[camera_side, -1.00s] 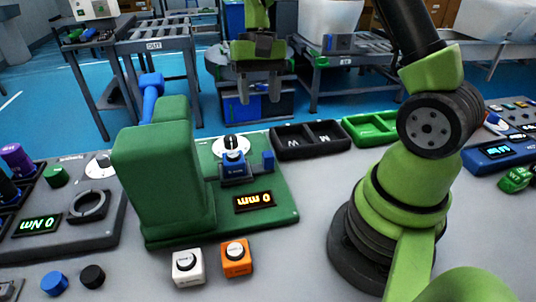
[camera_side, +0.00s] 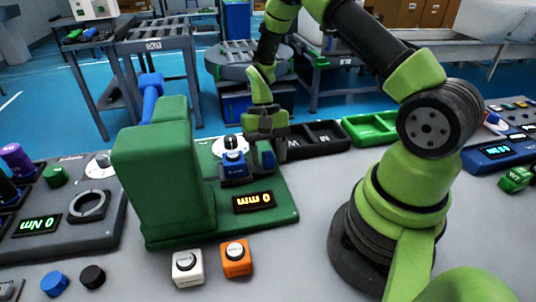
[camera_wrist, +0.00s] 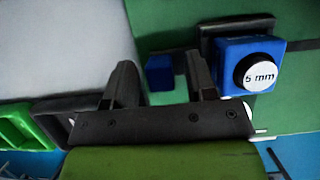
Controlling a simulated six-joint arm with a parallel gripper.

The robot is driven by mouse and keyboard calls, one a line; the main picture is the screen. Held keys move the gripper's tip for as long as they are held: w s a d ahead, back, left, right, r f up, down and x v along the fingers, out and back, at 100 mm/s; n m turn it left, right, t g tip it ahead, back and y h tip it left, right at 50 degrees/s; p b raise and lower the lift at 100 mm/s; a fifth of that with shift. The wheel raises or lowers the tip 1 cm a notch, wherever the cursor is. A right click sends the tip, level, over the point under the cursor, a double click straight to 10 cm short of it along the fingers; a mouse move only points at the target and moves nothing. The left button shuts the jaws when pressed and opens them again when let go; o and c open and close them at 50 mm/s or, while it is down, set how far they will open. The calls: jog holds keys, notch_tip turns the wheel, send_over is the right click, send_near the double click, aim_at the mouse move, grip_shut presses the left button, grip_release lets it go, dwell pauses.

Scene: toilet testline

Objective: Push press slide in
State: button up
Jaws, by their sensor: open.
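The green press (camera_side: 165,175) stands on its green base in the side view. Its blue slide (camera_side: 232,172) is at the front of the press column and carries a round white-and-black piece. In the wrist view a blue block marked 5 mm (camera_wrist: 250,62) is at the upper right. A small blue block (camera_side: 268,160), seemingly the slide's handle, is at the slide's right. It also shows in the wrist view (camera_wrist: 160,72), between the fingertips. My gripper (camera_wrist: 158,80) is open and points down over that small block. Whether the fingers touch it cannot be told.
A black tray (camera_side: 318,141) is just right of the press base, with a green tray (camera_side: 372,128) beyond. A white button box (camera_side: 188,267) and an orange one (camera_side: 236,258) stand in front. The press display (camera_side: 253,202) reads 0 mm.

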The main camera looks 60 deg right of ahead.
aim_at(236, 156)
jog(key=shift+f, duration=0.2)
grip_shut()
jog(key=w+a, duration=0.5)
dwell(0.3)
grip_release()
jog(key=shift+s, duration=0.1)
jog(key=shift+r, duration=0.1)
